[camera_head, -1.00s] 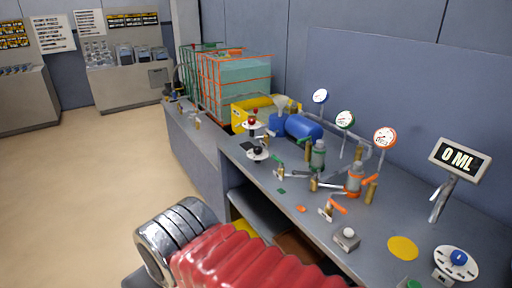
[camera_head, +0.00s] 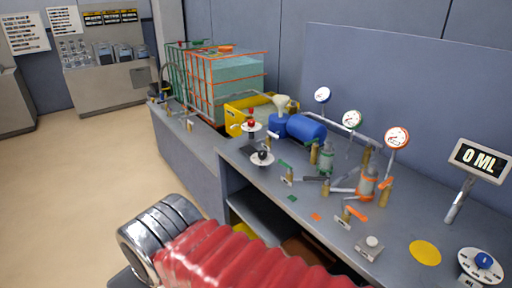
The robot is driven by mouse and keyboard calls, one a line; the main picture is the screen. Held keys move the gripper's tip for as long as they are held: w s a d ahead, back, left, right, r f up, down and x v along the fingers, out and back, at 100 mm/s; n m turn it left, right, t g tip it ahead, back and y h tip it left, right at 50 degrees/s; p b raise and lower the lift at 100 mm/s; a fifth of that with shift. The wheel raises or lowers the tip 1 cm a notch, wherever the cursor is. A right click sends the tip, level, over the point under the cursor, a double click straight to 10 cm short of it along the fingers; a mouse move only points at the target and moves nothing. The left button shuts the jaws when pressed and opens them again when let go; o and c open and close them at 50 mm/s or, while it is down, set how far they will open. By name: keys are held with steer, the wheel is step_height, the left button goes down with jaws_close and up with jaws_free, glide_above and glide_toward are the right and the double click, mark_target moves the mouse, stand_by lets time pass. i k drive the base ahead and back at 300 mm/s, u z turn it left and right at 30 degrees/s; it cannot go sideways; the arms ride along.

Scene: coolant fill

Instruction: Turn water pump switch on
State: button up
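Several knob-like controls stand on the grey workbench (camera_head: 300,214). A black knob on a round white plate (camera_head: 262,157) sits near the bench's left end. A red knob on a white plate (camera_head: 251,125) is just behind it. A blue knob on a white dial (camera_head: 483,261) is at the far right. I cannot read which one is the water pump switch, or its position. A blue cylindrical pump-like body (camera_head: 305,126) lies behind the black knob. My gripper is not in view; only my red ribbed arm sleeve and metal rings show at the bottom.
Caged tanks (camera_head: 222,82) and a yellow tub (camera_head: 240,116) stand at the back left. Valves, pipes and several gauges (camera_head: 352,119) crowd the bench's middle. A display (camera_head: 479,160) reads 0 ML. The floor at left is clear.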

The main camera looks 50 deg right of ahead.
mark_target(261, 155)
steer(key=u, duration=0.05)
steer(key=i, duration=2.55)
steer(key=z, duration=2.7)
